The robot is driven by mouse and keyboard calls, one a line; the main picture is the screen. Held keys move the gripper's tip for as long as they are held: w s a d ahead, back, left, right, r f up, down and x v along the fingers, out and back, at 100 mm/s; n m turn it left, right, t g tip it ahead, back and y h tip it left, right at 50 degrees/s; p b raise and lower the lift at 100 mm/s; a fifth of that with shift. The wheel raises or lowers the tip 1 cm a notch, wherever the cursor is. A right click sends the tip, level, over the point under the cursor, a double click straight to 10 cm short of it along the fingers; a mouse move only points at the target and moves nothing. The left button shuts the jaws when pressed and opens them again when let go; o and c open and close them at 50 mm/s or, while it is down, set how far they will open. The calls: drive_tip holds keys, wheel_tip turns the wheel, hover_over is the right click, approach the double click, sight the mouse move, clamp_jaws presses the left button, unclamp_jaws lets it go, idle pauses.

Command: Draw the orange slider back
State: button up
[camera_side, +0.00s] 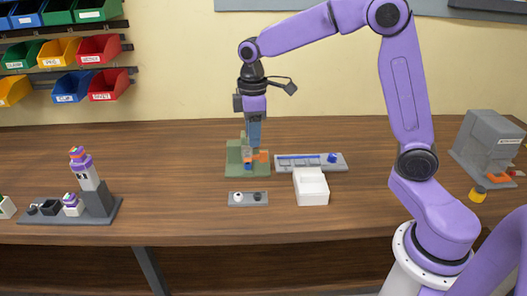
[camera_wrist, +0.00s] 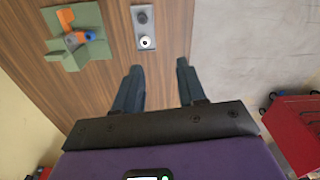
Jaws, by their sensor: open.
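An orange piece (camera_side: 261,156), which appears to be the slider, is on a green block fixture (camera_side: 234,169) at the middle of the table. In the wrist view the orange piece (camera_wrist: 66,19) sits at the upper left on the green fixture (camera_wrist: 88,15), beside a blue round part (camera_wrist: 90,36). My gripper (camera_side: 253,148) points down and overlaps the fixture in the side view, hiding part of it. In the wrist view my gripper (camera_wrist: 157,78) is open, with bare wood between the fingers; the fixture lies off to their left.
A grey plate with two knobs (camera_side: 248,199) lies in front of the fixture. A grey rail tray with blue parts (camera_side: 295,166) and a white box (camera_side: 311,187) stand right. A grey machine (camera_side: 485,145) with an orange part is far right. A grey stand (camera_side: 97,198) is left.

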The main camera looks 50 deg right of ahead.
drive_tip(key=w+d+f+m, duration=0.1)
drive_tip(key=w+d+f, duration=0.1)
drive_tip(key=w+d, duration=0.65)
approach(263, 152)
drive_tip(key=shift+m, duration=0.3)
drive_tip(key=f, duration=0.9)
drive_tip(key=shift+w+d+f, duration=0.1)
drive_tip(key=shift+d+f, duration=0.1)
drive_tip(key=shift+f, duration=0.05)
clamp_jaws()
